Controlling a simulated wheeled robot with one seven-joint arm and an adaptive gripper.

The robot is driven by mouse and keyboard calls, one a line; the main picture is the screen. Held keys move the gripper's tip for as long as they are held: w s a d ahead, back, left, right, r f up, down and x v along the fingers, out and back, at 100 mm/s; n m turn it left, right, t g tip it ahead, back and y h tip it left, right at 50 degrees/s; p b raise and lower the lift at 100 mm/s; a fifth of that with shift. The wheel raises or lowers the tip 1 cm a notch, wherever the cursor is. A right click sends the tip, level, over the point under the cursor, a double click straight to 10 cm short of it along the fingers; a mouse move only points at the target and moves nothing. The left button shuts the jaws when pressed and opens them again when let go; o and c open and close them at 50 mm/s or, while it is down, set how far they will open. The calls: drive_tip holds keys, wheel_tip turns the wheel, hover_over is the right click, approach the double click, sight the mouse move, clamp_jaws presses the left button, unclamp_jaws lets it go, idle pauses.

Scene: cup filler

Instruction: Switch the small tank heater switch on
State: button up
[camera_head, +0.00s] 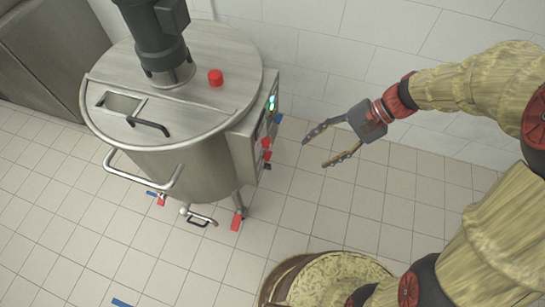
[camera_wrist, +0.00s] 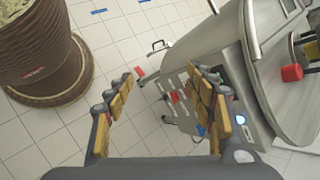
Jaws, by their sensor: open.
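The small steel tank (camera_head: 180,160) stands at the left in the head view, with a control box (camera_head: 243,140) on its right side. The box carries a lit green-white indicator (camera_head: 271,103) and red switches or knobs (camera_head: 266,148); which one is the heater switch I cannot tell. My gripper (camera_head: 315,153) is open and empty, to the right of the box and apart from it, fingers pointing left. In the wrist view my gripper (camera_wrist: 160,75) shows open fingers, with a red part (camera_wrist: 174,97) of the panel between them and a lit round indicator (camera_wrist: 241,120) behind the right finger.
A brown round container (camera_head: 285,275) with pale contents stands at the bottom of the head view. The tank has a motor (camera_head: 158,35), a red knob (camera_head: 215,77) and a protruding handle rail (camera_head: 145,175). A tiled wall (camera_head: 340,45) is behind. Floor between box and gripper is clear.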

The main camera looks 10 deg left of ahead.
drive_tip(key=w+a+f+m+y, duration=0.3)
drive_tip(key=w+f, duration=0.1)
drive_tip(key=f, duration=0.3)
drive_tip(key=w+a+f+m+y, duration=0.3)
drive_tip(key=w+a+f, duration=0.1)
drive_tip(key=f, duration=0.3)
drive_tip(key=m+t+y, duration=0.4)
drive_tip(key=m+t, duration=0.1)
drive_tip(key=m, duration=0.3)
approach(268, 156)
drive_tip(key=w+a+b, duration=0.1)
drive_tip(key=a+b, duration=0.1)
drive_tip(key=a, duration=0.6)
drive_tip(key=shift+f, duration=0.2)
drive_tip(key=shift+a, duration=0.1)
drive_tip(key=shift+c, duration=0.6)
drive_tip(key=c, duration=1)
